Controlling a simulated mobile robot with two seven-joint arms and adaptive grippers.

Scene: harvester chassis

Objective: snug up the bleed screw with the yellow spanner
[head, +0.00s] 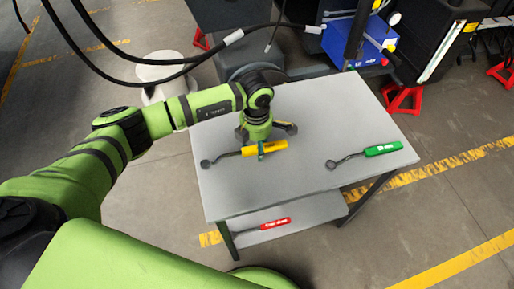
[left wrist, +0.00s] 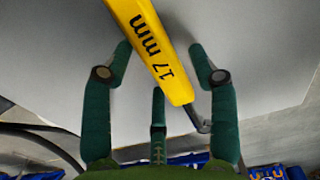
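The yellow spanner (head: 270,147) lies on the grey table, its ring end toward the left. My left gripper (head: 262,148) is right above its handle, pointing down. In the left wrist view the yellow handle (left wrist: 155,50), marked 17 mm, runs between the spread green fingers (left wrist: 160,52). The fingers stand apart with gaps to the handle, so the gripper looks open. The grey shank shows by the right finger. I cannot make out the bleed screw; a blue unit (head: 352,42) with a gauge stands behind the table. My right gripper is not in view.
A green-handled spanner (head: 382,149) lies at the right of the table (head: 300,190). A red-handled one (head: 275,222) lies on the lower shelf. Black hoses (head: 140,58) hang above my left arm. Red stands (head: 403,98) are on the floor behind.

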